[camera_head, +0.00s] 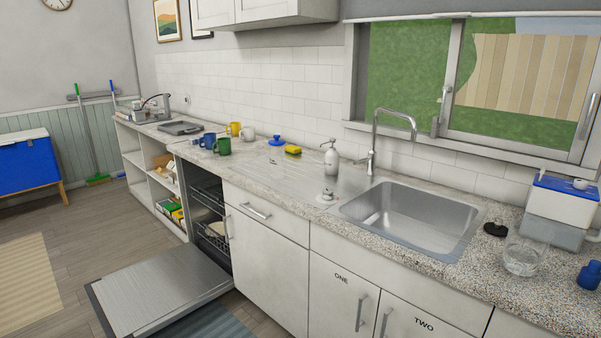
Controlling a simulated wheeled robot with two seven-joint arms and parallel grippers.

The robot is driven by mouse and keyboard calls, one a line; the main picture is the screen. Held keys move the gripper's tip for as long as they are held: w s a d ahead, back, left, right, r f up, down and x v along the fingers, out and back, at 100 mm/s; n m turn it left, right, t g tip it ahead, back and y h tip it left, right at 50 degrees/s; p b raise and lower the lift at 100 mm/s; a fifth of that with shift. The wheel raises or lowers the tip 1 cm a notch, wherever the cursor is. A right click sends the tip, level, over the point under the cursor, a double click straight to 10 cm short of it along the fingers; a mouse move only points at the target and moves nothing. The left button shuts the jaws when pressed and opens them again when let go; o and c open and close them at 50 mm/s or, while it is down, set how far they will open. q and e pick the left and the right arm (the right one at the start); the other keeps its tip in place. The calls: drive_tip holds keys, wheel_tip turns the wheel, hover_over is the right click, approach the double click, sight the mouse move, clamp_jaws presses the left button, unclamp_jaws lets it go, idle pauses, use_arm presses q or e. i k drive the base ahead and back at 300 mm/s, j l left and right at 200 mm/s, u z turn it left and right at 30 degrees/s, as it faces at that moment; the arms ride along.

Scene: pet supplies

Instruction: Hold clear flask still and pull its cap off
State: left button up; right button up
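A clear, see-through vessel (525,257) stands on the speckled counter to the right of the sink, near the right side of the view. It may be the clear flask; I cannot make out a cap on it. A small black object (495,229) lies on the counter just behind and left of it, apart from it. A dark blue object (589,276), perhaps a small bottle, stands to its right at the picture's edge. Neither of my grippers shows in the view.
A sink (412,220) with a tall faucet (374,135) lies left of the vessel. A blue-lidded container (562,202) stands behind it. A soap dispenser (331,160), yellow sponge (293,150) and several mugs stand further left. The dishwasher door (160,285) hangs open below.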

sight(277, 153)
drive_tip(key=i+j+u, duration=0.1)
drive_tip(key=i+j, duration=0.2)
drive_tip(key=i, duration=0.2)
drive_tip(key=i+j+z, duration=0.1)
drive_tip(key=i+j, duration=0.3)
drive_tip(key=i, duration=0.25)
drive_tip(key=i+j+z, duration=0.1)
drive_tip(key=i+j, duration=0.3)
drive_tip(key=i, duration=0.2)
